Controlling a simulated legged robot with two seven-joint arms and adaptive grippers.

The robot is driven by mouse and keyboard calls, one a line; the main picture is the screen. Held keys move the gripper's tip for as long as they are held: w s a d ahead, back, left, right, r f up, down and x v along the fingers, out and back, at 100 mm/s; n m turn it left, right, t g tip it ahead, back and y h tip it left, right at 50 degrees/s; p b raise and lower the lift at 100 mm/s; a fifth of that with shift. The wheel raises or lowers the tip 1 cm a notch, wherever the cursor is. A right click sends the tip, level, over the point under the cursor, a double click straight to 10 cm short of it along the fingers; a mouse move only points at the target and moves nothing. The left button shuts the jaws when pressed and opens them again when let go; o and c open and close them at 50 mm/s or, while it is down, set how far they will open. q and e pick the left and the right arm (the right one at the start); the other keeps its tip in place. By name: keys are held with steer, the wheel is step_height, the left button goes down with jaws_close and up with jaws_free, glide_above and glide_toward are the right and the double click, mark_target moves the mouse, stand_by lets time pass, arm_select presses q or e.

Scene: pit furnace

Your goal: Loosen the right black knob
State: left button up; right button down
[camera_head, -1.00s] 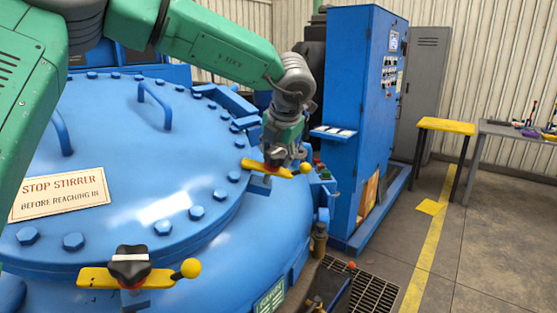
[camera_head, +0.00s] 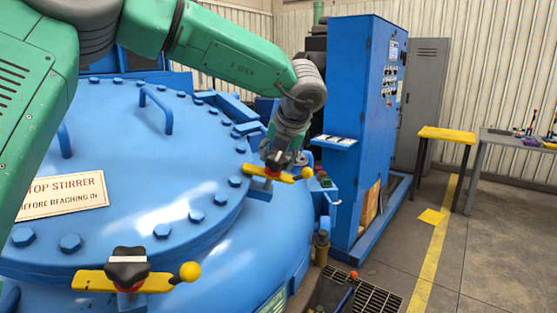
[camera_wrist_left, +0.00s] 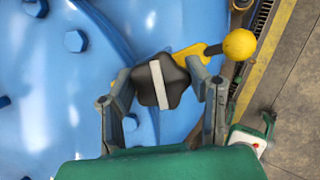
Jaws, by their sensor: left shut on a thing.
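The right black knob (camera_wrist_left: 155,88) is star-shaped with a white stripe. It sits on a yellow clamp bar (camera_head: 285,177) at the right edge of the blue lid. My left gripper (camera_head: 278,160) comes down on it from above and hides most of it in the head view. In the left wrist view the two fingers of my left gripper (camera_wrist_left: 161,86) are on either side of the knob, shut on it. The bar's yellow ball end (camera_wrist_left: 239,44) sticks out to the right. My right gripper is not in view.
Another black knob (camera_head: 127,268) on a yellow bar stands at the lid's near edge. The blue lid (camera_head: 130,205) has bolts, handles and a warning sign (camera_head: 60,195). A blue control cabinet (camera_head: 352,120) stands behind my gripper.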

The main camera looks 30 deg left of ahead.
arm_select(q)
steer(key=shift+s+f, duration=0.15)
steer(key=shift+f, duration=0.15)
steer(key=o, duration=1.2)
steer(key=shift+c, duration=0.2)
steer(key=shift+r, duration=0.1)
steer(key=v, duration=1.1)
steer(key=shift+d+r, duration=0.2)
steer(key=shift+r, duration=0.2)
steer(key=shift+f, duration=0.15)
